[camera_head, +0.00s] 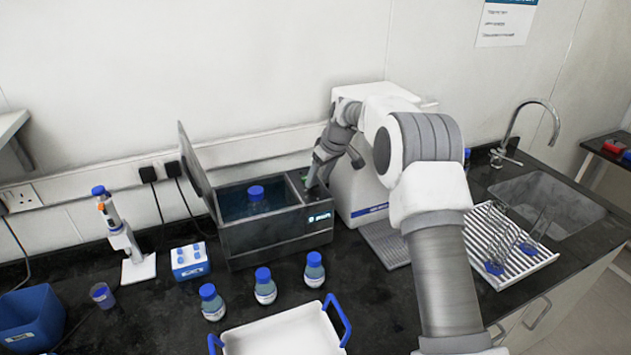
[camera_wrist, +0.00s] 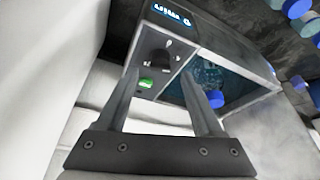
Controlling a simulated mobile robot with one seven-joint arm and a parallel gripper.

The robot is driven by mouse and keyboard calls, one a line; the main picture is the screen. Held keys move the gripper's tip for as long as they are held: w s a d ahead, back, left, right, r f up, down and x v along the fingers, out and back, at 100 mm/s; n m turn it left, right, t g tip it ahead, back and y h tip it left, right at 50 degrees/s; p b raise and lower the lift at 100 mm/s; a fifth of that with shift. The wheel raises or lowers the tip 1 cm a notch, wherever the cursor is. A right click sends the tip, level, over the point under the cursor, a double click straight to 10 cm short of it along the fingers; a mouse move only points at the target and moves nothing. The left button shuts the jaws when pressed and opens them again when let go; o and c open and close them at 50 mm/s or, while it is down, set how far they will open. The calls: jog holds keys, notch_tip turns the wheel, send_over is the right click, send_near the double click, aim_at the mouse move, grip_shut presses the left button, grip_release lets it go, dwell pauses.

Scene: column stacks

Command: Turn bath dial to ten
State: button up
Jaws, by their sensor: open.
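The water bath (camera_head: 275,240) is a dark grey box with its lid raised at the left and one blue-capped bottle (camera_head: 257,197) standing in its water. Its control panel is at the right end. In the wrist view the dark dial (camera_wrist: 157,61) sits on the panel between a lit display (camera_wrist: 171,14) and a green switch (camera_wrist: 146,83). My gripper (camera_head: 310,185) is over the panel in the head view. In the wrist view my gripper (camera_wrist: 174,85) is open and empty, its fingers on either side of the dial area. I cannot tell whether they touch anything.
A white machine (camera_head: 358,190) stands close at the right of the bath. Several blue-capped bottles (camera_head: 264,287) and a white tray with blue handles (camera_head: 285,335) stand in front. A pipette stand (camera_head: 138,266) and a blue rack (camera_head: 189,262) are at the left. A drying rack (camera_head: 512,245) lies by the sink.

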aim_at(315, 185)
jog(key=shift+x, duration=1.95)
grip_shut()
